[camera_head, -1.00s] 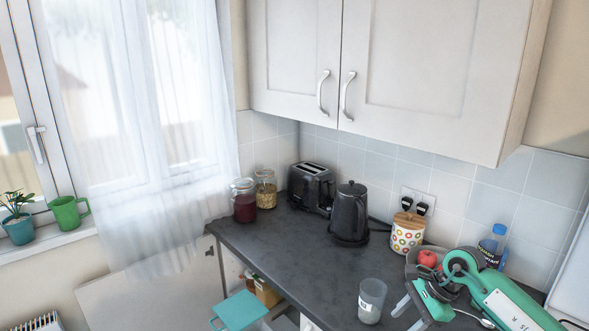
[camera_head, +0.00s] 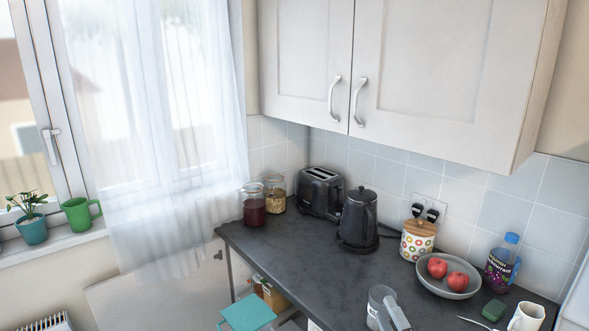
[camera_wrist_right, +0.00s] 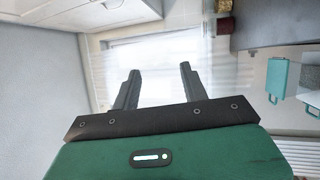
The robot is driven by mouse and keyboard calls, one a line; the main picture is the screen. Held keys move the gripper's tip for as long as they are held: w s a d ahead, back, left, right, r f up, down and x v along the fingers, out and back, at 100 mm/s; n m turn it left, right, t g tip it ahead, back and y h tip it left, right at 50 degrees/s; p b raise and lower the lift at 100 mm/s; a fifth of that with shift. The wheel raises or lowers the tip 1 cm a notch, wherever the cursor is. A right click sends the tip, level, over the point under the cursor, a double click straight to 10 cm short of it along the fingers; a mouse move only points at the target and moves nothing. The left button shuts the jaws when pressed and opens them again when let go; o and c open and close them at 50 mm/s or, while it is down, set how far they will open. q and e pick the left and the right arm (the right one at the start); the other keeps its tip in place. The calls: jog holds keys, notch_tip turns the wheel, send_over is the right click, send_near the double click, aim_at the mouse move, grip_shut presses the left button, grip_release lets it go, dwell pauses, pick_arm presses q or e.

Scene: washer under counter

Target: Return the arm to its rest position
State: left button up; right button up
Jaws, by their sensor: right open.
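My right gripper (camera_wrist_right: 159,78) shows in the right wrist view with its two dark fingers apart and nothing between them. Behind them are the bright window and curtain. My left gripper is in neither view.
Wall cabinets (camera_head: 440,80) hang above.

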jog(key=s+d+f+m+g+h, duration=0.3)
jog(key=s+f+m+g+h, duration=0.1)
jog(key=s+f+m, duration=0.3)
jog(key=s+d+f+m+g+h, duration=0.3)
jog(key=s+f+m+g, duration=0.2)
jog(key=f+m, duration=0.25)
jog(key=s+a+f+m+g+y, duration=0.15)
jog(key=s+f+g, duration=0.25)
jog(key=s, duration=0.4)
jog(key=s+a+f+m+g, duration=0.1)
jog(key=s+f+m+g, duration=0.25)
jog(key=s, duration=0.45)
notch_tip(320, 180, down, 32)
jog(key=g, duration=0.2)
jog(key=s+d+f, duration=0.2)
jog(key=s+f, duration=0.7)
jog(key=s+d+f+n, duration=0.1)
jog(key=s+f, duration=0.9)
jog(key=shift+s+d+g, duration=0.3)
jog(key=shift+d+g, duration=0.05)
jog(key=shift+d, duration=0.05)
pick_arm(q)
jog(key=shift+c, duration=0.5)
